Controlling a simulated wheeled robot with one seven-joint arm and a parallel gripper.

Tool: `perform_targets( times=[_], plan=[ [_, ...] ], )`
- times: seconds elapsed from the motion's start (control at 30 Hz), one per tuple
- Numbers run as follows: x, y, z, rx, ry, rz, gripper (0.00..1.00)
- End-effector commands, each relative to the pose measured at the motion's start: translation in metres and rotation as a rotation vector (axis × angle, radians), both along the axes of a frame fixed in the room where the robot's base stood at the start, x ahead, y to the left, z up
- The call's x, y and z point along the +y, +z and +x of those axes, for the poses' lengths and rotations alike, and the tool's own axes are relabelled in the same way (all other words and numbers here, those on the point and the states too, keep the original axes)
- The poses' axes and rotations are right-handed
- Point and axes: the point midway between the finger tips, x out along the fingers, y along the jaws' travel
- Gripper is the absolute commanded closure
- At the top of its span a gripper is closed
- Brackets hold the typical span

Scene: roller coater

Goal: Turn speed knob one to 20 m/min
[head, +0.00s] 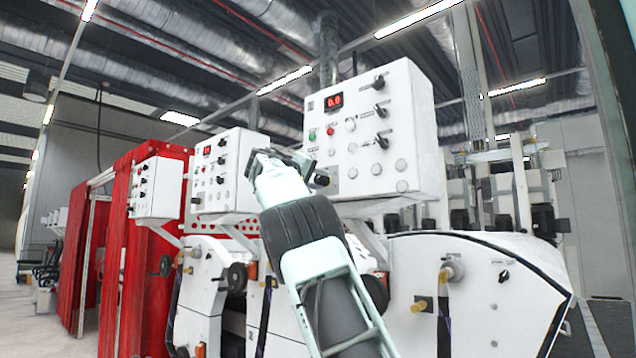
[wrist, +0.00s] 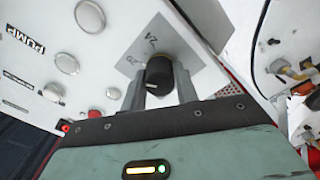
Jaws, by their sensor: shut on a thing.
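My gripper (wrist: 161,88) is at the lower left corner of the large white control box (head: 418,130). In the wrist view its two grey fingers stand on either side of a black round knob (wrist: 158,72) with a pale pointer mark, and they are shut on it. The knob sits on a grey plate (wrist: 192,48) with small marks that I cannot read surely. In the head view the knob (head: 321,180) shows just beside the gripper (head: 308,172). A red display (head: 334,101) on the box reads 0.0.
The box also carries several black switches (head: 379,112), a green button (head: 312,135) and several pale round buttons (head: 376,168). Smaller control boxes (head: 220,168) and red curtains (head: 150,290) stand to the left. White machine housings (head: 480,290) lie below.

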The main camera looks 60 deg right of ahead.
Motion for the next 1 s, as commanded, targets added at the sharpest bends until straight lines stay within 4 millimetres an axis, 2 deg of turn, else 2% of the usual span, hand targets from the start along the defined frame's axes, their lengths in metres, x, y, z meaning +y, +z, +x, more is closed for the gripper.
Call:
perform_targets(
  times=[0.47,0.5,0.57,0.87,1.0],
  plan=[
    [-0.001,-0.002,0.000,-0.013,-0.004,0.003,0.93],
    [-0.001,-0.003,0.000,-0.012,-0.004,0.004,0.65],
    [0.000,-0.002,0.000,-0.012,-0.004,0.004,0.49],
    [0.001,-0.001,0.000,-0.013,-0.002,0.001,0.49],
    [0.011,-0.003,0.002,-0.013,0.000,0.001,0.49]
  ],
)
